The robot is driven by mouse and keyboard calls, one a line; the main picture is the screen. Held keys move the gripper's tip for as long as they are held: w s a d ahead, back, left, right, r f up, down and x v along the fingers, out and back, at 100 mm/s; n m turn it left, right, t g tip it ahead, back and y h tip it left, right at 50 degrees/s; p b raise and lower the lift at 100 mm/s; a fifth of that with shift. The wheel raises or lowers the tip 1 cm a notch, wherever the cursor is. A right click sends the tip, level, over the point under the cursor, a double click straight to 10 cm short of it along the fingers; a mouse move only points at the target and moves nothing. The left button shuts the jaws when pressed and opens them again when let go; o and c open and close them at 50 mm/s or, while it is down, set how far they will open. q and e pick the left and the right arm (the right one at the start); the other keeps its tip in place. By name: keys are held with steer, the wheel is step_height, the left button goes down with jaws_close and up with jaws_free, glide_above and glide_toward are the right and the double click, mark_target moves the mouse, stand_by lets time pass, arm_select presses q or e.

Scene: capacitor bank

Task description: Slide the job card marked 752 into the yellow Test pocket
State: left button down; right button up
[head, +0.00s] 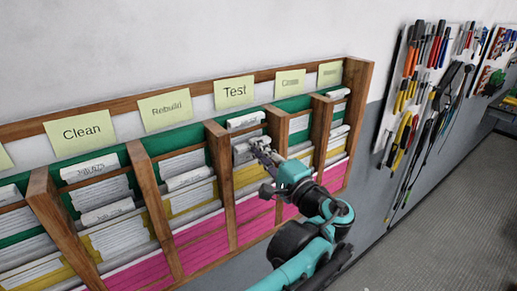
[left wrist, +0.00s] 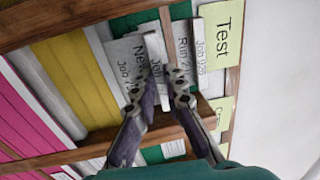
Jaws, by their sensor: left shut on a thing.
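My left gripper (head: 262,150) reaches into the Test column of the wall rack, below the Test label (head: 234,92). It is shut on a white job card, whose pale edge (left wrist: 157,72) shows between the fingers in the left wrist view. The number on the held card is not readable for certain; a face beside the left finger reads "Job 7…" and "New". The yellow Test pocket (head: 246,177) lies just below the gripper in the head view. It also shows left of the fingers in the left wrist view (left wrist: 72,75). My right gripper is not in view.
Wooden dividers (head: 221,180) stand on both sides of the Test column. Cards (head: 246,120) stand in the green pocket above, and a pink pocket (head: 252,216) is below. Neighbouring columns hold more cards. A tool board (head: 428,85) hangs at the right.

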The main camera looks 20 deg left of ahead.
arm_select(q)
step_height(320, 180, down, 2)
steer(key=shift+f+b, duration=0.1)
steer(key=shift+b, duration=0.65)
steer(key=c, duration=1.5)
jaws_free()
